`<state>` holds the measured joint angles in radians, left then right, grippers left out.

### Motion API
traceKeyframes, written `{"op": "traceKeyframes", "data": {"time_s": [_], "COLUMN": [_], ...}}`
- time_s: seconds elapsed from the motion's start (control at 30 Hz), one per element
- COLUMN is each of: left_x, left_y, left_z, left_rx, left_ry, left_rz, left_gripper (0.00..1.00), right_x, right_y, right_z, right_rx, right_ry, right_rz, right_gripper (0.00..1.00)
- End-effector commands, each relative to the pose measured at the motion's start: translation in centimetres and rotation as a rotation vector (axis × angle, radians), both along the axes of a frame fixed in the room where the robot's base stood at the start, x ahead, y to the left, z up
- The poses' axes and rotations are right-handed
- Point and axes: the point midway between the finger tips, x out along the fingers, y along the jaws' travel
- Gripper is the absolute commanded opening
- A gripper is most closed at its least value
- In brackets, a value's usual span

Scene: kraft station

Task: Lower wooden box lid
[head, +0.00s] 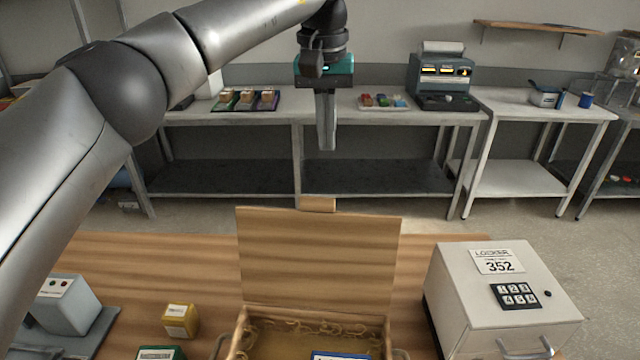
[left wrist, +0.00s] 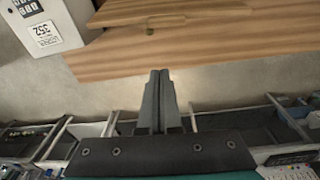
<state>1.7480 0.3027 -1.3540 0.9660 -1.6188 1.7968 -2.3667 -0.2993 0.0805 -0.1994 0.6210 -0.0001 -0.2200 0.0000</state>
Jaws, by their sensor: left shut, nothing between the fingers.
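The wooden box lid (head: 320,258) stands open and about upright at the back of the wooden box (head: 240,332), with a small tab (head: 317,204) on its top edge. The box's open inside shows shavings and part of a blue item (head: 340,356); its front is cut off. My left gripper (head: 327,148) points down, shut and empty, above and beyond the lid's top edge, apart from it. In the left wrist view, the shut fingers (left wrist: 158,74) show below the lid's edge (left wrist: 175,18) and tab. My right gripper is not in view.
A grey locker box (head: 455,290) marked 352 stands right of the box on the wooden table (head: 185,250). A yellow block (head: 180,321), a green item (head: 160,353) and a grey device (head: 68,303) are at left. Shelved benches (head: 300,118) line the wall behind open floor.

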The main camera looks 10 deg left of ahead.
Motion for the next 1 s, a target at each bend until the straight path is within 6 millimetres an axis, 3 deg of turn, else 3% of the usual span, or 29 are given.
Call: {"op": "traceKeyframes", "data": {"time_s": [0.13, 0.27, 0.67, 1.0], "left_x": [0.0, 0.1, 0.8, -1.9], "left_y": [1.3, 1.3, 1.3, 0.9], "left_z": [0.3, -1.3, -9.8, -8.5], "left_rx": [0.045, 0.044, 0.041, 0.039], "left_ry": [0.002, 0.006, 0.006, 0.002], "left_rz": [-0.001, -0.001, -0.001, -0.005], "left_gripper": [0.00, 0.00, 0.00, 0.00], "right_x": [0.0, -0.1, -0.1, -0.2], "right_y": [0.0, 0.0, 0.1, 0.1], "right_z": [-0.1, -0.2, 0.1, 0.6], "right_rx": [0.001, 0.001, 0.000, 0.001], "right_ry": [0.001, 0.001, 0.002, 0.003], "right_rz": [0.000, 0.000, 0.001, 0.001], "right_gripper": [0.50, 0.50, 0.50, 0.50]}}
